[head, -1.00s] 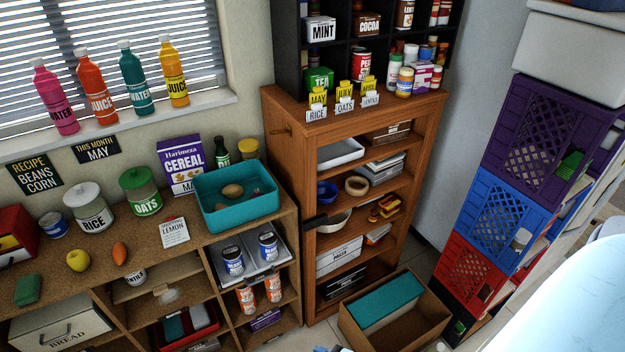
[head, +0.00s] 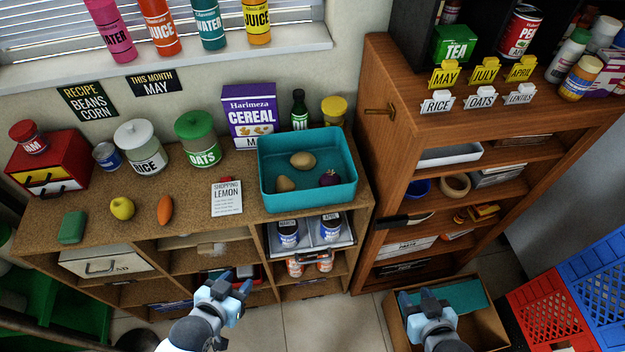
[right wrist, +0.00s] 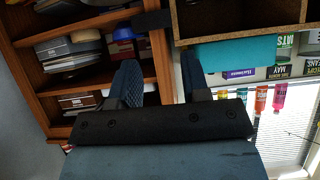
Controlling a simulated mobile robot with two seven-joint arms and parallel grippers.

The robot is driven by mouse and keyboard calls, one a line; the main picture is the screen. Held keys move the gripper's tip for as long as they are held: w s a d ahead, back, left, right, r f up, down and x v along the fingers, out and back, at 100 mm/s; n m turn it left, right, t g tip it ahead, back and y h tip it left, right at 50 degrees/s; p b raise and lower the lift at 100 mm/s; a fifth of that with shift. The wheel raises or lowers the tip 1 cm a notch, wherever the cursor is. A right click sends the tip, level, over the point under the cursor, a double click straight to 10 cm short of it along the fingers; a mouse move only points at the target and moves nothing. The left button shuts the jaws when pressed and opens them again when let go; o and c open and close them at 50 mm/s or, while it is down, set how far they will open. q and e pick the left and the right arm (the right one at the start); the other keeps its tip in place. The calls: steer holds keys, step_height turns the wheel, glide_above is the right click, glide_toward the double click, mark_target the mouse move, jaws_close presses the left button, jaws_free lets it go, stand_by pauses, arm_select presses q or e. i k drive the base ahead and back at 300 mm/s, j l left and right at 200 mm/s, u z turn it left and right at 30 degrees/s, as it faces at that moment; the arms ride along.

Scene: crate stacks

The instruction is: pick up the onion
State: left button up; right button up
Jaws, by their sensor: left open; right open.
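A teal bin (head: 308,199) stands on the right end of the wooden counter. Inside it are a round dark purple vegetable (head: 330,179), likely the onion, a tan potato-like one (head: 303,160) and a brownish one with a pointed end (head: 285,184). They are small, so I cannot be sure which is the onion. My left gripper (head: 231,286) is open and empty, low in front of the counter. My right gripper (head: 425,302) is open and empty, in front of the low box; its fingers also show in the right wrist view (right wrist: 161,82).
The counter (head: 110,210) also holds a lemon (head: 122,208), a carrot (head: 165,210), a green sponge (head: 72,227), canisters and a cereal box (head: 249,112). A brown shelf unit (head: 372,150) stands right of the bin. Red and blue crates (head: 550,314) are at the lower right.

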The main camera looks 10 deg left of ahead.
mark_target(329, 178)
steer(key=j+u, duration=0.35)
steer(key=j, duration=0.9)
